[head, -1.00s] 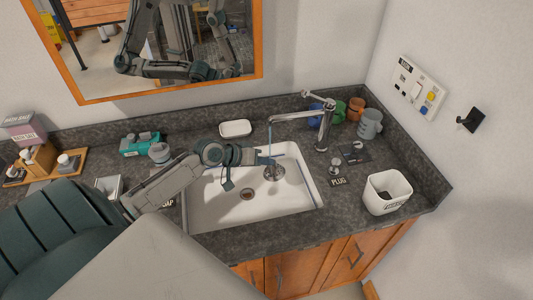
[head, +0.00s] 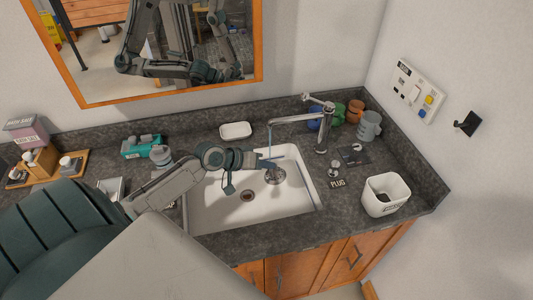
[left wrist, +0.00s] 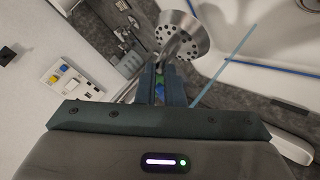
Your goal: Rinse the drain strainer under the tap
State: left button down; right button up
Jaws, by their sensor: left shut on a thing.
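The drain strainer (head: 276,177) is a metal cup with holes, held over the right part of the white sink (head: 215,213). My left gripper (head: 270,161) is shut on it from the left. In the left wrist view the strainer (left wrist: 188,34) flares out beyond the fingertips of my left gripper (left wrist: 162,72). The chrome tap (head: 322,138) reaches over the sink. A thin blue water stream (head: 269,138) falls from its spout close to the gripper. In the left wrist view the stream (left wrist: 225,66) passes beside the strainer. My right gripper is out of view.
A white bin (head: 384,195) stands right of the sink, and several mugs (head: 370,126) stand behind it. A soap dish (head: 235,130) lies behind the sink. A teal object (head: 143,146) and a wooden tray (head: 72,163) are at left. A mirror (head: 180,50) hangs behind.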

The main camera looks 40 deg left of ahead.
pick_arm(q)
jog(key=shift+s+d+r+p, duration=0.35)
jog(key=shift+s+d+r, duration=0.25)
jog(key=shift+d+r, duration=0.2)
jog(key=shift+s+d+r+p, duration=0.35)
jog(key=shift+s+d+r, duration=0.25)
jog(key=shift+d+r, duration=0.2)
